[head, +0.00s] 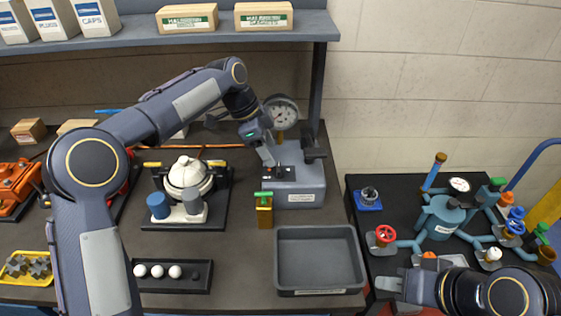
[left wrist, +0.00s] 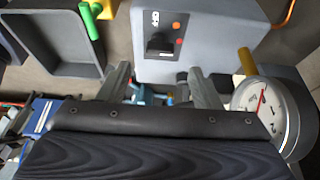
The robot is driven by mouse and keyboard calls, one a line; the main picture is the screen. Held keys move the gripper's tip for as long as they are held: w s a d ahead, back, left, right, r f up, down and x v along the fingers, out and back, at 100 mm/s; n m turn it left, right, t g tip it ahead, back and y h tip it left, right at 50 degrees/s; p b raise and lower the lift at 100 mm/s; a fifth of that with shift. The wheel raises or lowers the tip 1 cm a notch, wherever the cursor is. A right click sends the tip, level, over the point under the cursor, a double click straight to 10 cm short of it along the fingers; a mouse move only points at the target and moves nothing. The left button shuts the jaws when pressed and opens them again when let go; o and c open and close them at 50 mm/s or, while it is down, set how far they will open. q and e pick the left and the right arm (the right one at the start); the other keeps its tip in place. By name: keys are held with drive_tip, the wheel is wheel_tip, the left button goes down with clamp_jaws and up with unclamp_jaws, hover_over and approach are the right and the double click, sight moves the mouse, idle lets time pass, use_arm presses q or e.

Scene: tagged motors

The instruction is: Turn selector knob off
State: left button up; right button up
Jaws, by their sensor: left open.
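The selector knob (left wrist: 160,42) is a black knob on a dark panel (left wrist: 166,32) with small orange dots, on the face of a grey box (left wrist: 210,20) with a gauge. In the head view the grey box (head: 306,184) stands at the back of the bench, and its dark panel (head: 287,173) is partly hidden by my left gripper (head: 268,158). My left gripper (left wrist: 160,72) is open, its two fingers apart and empty, close to the panel; contact with the knob is not visible. My right gripper (head: 390,284) is low at the right, far from the knob; its jaw opening is unclear.
A round gauge (head: 281,112) rises behind the grey box. A green-handled yellow valve (head: 264,210) and an empty grey tray (head: 320,291) stand in front. A white-domed motor assembly (head: 187,178) is to the left. A side table at right holds piping and valves (head: 440,218).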

sight(278, 166)
use_arm(q)
drive_tip(key=x, duration=0.5)
drive_tip(key=shift+f, duration=0.4)
drive_tip(key=c, duration=1)
